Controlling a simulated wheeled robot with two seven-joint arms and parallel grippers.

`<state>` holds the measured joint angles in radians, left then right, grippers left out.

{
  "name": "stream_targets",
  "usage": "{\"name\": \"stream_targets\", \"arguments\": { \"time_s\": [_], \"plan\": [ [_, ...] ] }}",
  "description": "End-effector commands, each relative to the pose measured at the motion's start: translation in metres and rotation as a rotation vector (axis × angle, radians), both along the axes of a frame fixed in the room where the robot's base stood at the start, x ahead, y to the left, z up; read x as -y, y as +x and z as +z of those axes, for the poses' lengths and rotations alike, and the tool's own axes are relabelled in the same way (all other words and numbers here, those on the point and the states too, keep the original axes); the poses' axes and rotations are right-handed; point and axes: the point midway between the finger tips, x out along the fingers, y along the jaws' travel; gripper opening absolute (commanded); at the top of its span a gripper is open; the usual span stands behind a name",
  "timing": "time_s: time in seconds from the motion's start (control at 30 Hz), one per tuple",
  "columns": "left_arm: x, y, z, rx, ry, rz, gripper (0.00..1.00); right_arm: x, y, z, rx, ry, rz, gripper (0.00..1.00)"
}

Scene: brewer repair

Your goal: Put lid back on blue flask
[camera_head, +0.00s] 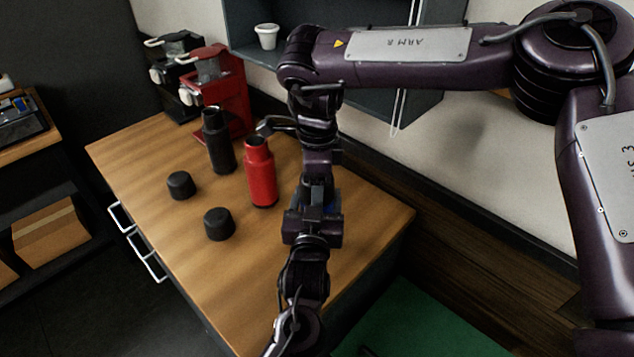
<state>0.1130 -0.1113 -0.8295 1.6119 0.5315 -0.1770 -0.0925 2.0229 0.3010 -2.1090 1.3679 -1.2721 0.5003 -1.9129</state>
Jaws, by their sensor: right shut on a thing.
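A small blue patch (333,196), likely the blue flask, shows behind the grippers; most of it is hidden. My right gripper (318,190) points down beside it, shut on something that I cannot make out. My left gripper (313,222) comes up from the bottom, close to the right one; its fingers are unclear. A black lid (180,185) and a second black lid (219,224) lie apart on the table. I cannot tell where the blue flask's own lid is.
An open red flask (261,175) and an open black flask (218,143) stand left of the grippers on the wooden table (145,150). A red brewer (222,90) and a black brewer (176,70) stand behind. The table's front left is clear.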

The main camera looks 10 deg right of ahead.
Motion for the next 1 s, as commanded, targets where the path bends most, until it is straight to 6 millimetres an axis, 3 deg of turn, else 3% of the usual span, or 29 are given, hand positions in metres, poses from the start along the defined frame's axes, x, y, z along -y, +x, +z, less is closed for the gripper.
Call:
{"name": "stream_targets", "arguments": {
  "time_s": [0.4,0.7,0.73,0.9,1.0],
  "plan": [
    [-0.0001,0.0,-0.0001,0.0,0.0,0.0,0.0,-0.0001,-0.0001,-0.0006,-0.002,0.001,-0.55,0.34],
    [-0.0001,0.0,-0.0001,0.0,0.0,0.0,0.0,-0.0002,0.0001,0.0001,0.0,0.0,-0.579,0.34],
    [-0.0001,0.0,-0.0001,0.0,0.0,0.0,0.0,-0.0002,0.0001,0.0001,0.0,0.0,-0.578,0.63],
    [-0.0001,0.0,-0.0001,0.0,0.0,0.0,0.0,-0.0002,0.0,0.0,0.0,0.0,-0.577,0.83],
    [-0.0001,0.0,-0.0001,0.0,0.0,0.0,0.0,-0.0001,0.0,-0.0001,0.0,0.0,-0.577,0.83]
  ]
}}
